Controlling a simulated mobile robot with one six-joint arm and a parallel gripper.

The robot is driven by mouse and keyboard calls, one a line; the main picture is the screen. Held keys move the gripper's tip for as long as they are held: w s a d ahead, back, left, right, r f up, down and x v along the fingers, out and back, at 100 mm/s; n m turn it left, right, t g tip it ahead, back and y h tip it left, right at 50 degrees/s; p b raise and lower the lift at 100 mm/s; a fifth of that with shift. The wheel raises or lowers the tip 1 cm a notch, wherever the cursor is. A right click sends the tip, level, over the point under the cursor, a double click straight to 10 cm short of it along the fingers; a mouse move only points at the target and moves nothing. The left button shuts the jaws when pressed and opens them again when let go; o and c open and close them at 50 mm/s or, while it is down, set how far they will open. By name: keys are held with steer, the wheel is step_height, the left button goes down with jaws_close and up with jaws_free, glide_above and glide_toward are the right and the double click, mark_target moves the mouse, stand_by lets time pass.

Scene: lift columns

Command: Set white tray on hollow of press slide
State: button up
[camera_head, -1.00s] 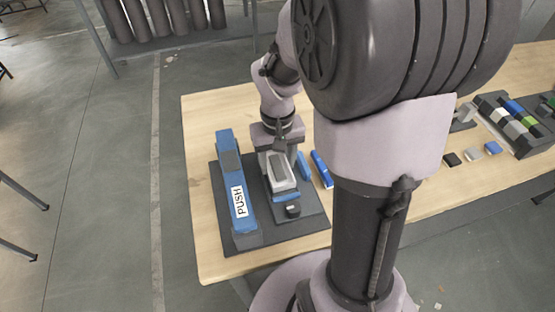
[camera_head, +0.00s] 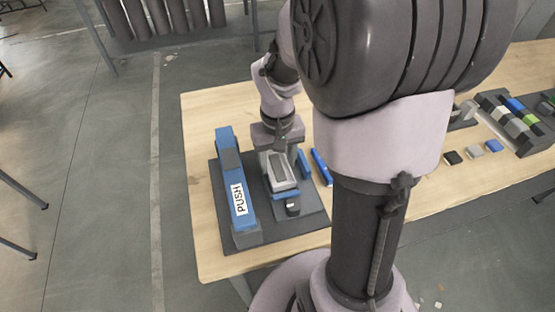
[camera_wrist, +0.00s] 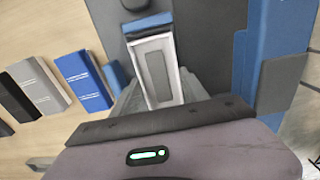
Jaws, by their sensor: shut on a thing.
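The white tray (camera_head: 293,183), a long shallow piece with a grey middle, lies lengthwise over the press slide. It also shows in the wrist view (camera_wrist: 169,46). My gripper (camera_head: 281,150) is shut on the far end of the tray; in the wrist view its grey fingers (camera_wrist: 160,103) flank the tray's near end. The slide's blue end (camera_head: 286,196) and dark knob (camera_head: 292,208) show in front of the tray; the blue edge also shows in the wrist view (camera_wrist: 148,22). The tray hides the hollow, and I cannot tell whether the tray touches its floor.
A blue beam marked PUSH (camera_head: 238,190) stands left of the slide on a dark base plate (camera_head: 309,218). Blue pieces (camera_head: 321,168) lie to the right. A rack of coloured blocks (camera_head: 515,120) and loose blocks (camera_head: 473,152) are farther right on the wooden table (camera_head: 200,115).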

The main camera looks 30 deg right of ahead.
steer(key=shift+f+b, duration=0.35)
steer(key=shift+f, duration=0.15)
stand_by(0.6)
steer(key=o, duration=1.8)
steer(key=shift+r, duration=0.15)
step_height(320, 180, up, 7)
steer(key=p, duration=0.6)
steer(key=shift+p, duration=0.35)
